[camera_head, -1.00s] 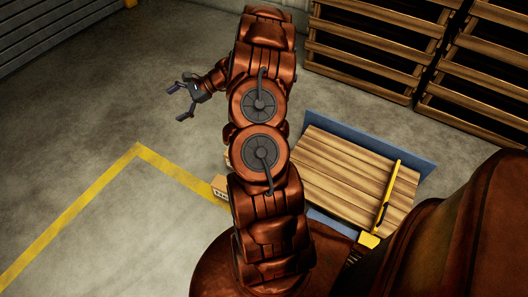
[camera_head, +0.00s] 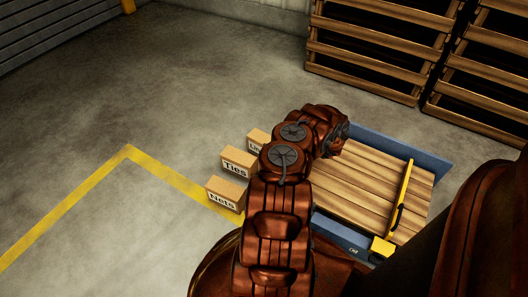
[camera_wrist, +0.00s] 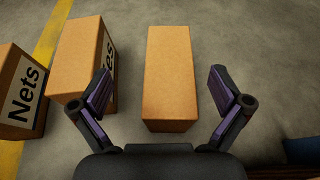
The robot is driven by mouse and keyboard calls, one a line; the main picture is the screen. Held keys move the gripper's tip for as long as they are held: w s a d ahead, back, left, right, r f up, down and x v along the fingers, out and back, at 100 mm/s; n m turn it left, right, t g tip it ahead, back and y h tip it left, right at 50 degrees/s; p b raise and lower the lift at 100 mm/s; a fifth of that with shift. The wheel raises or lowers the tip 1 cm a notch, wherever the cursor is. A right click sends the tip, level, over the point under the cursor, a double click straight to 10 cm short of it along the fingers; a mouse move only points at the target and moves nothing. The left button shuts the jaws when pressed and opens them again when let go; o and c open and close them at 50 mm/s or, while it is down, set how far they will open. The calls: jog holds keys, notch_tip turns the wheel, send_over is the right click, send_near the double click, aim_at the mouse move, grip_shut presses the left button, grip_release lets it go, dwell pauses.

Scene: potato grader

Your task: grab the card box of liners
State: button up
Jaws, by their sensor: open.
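Three card boxes stand in a row on the floor. The farthest box (camera_head: 257,138) in the head view is partly hidden behind my arm, and only the start of its label shows. In the wrist view it appears to be the plain brown box (camera_wrist: 169,75) in the middle, its label out of sight. My gripper (camera_wrist: 161,80) is open and empty, with one finger on each side of that box in the picture. I cannot tell how far below the fingers it is. In the head view my gripper is hidden by my arm.
The Ties box (camera_head: 237,162) stands close to the left of the middle box in the wrist view (camera_wrist: 80,62). The Nets box (camera_head: 226,193) is beyond it, by the yellow floor line (camera_head: 75,200). A blue-edged cart (camera_head: 365,185) with a wooden deck stands right.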

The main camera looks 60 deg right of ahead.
aim_at(265, 139)
jog(key=shift+s+d+f, duration=0.25)
jog(key=shift+s+f, duration=0.3)
jog(key=shift+f, duration=0.2)
jog(key=shift+d+f+m+h, duration=0.1)
jog(key=shift+f+m+h, duration=0.15)
jog(key=shift+m+h, duration=0.05)
jog(key=shift+b+x, duration=0.6)
jog(key=shift+x, duration=0.5)
jog(key=b+x, duration=0.1)
jog(key=x, duration=0.1)
jog(key=b+x, duration=0.1)
jog(key=shift+w+d+f, duration=0.15)
jog(key=shift+w+f, duration=0.1)
jog(key=shift+f, duration=0.2)
jog(key=shift+w+f+b, duration=0.1)
jog(key=shift+w+b, duration=0.35)
jog(key=shift+w, duration=0.25)
jog(key=shift+c, duration=0.3)
jog(key=c, duration=1.8)
